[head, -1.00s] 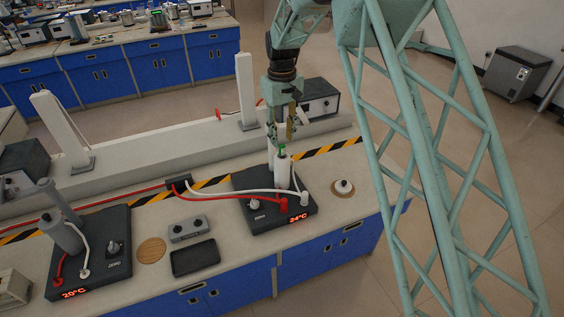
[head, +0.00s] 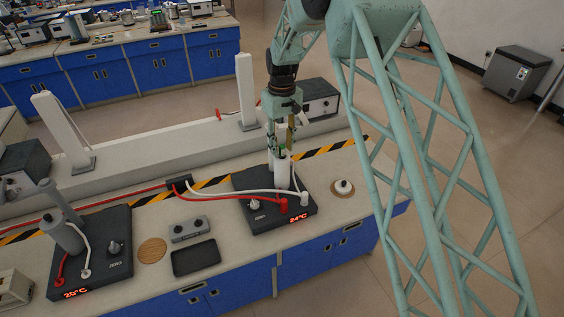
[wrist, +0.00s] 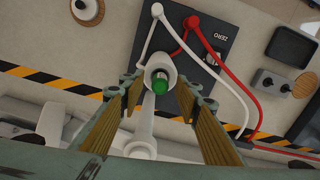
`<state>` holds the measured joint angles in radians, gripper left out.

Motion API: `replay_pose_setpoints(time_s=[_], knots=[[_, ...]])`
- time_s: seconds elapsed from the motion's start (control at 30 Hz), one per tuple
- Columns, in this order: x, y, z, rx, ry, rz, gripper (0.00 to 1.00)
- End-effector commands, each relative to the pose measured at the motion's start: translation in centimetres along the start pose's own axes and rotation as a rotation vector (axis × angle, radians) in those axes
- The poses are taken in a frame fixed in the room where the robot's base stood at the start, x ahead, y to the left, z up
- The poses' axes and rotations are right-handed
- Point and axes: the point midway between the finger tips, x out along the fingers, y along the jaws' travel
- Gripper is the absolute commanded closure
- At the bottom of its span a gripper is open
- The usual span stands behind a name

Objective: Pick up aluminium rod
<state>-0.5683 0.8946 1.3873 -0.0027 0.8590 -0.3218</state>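A green-topped piece, which may be the end of the aluminium rod, shows in the mouth of a pale upright cylinder (head: 283,173) on the right-hand black unit. In the wrist view the green top (wrist: 160,86) sits inside the cylinder's round rim (wrist: 158,66). I cannot see the rod's length or its metal. My gripper (head: 283,148) points down just over the cylinder. In the wrist view my gripper (wrist: 159,92) is open, with a finger on each side of the green top and visible gaps between.
The right black unit (head: 247,182) reads 24°C and carries red and white hoses. A second black unit (head: 117,262) reading 20°C stands at left. Between them are a small grey box (head: 189,230), a black tray (head: 196,258) and a round wooden mat (head: 152,250). White posts (head: 246,92) rise behind.

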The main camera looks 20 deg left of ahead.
Motion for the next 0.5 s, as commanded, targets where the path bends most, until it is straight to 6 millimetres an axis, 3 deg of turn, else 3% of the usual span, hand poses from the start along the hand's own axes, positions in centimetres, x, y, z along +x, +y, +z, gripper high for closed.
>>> replay_pose_setpoints(time_s=[0.2,0.5], knots=[[1.12,0.0,0.01,0.0,0.0,0.0,0.7],[1.13,0.0,0.02,0.0,0.0,0.0,0.7]])
